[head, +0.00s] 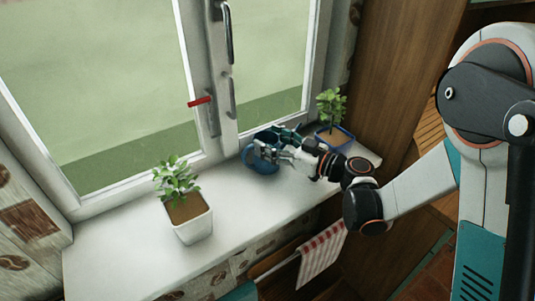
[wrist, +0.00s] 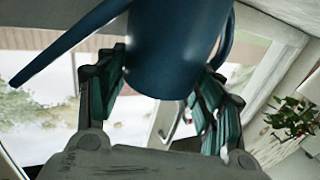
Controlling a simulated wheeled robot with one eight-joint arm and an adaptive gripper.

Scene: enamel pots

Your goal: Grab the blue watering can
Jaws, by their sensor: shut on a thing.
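The blue watering can (head: 262,163) is at the windowsill, close to the window frame, in the head view. In the wrist view its blue body (wrist: 175,45) fills the top middle, with the long spout pointing left and a handle curving down on the right. My gripper (head: 272,150) reaches it from the right in the head view. In the wrist view my gripper (wrist: 165,90) has one finger on each side of the body, shut on the can. Part of the can is hidden by the gripper in the head view. I cannot tell whether its base touches the sill.
A potted plant in a white pot (head: 192,222) stands on the white windowsill (head: 125,255) to the left. Another plant in a blue-rimmed pot (head: 333,137) stands close behind my gripper at the right. A checked towel (head: 321,254) hangs below the sill. The sill between the white pot and can is clear.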

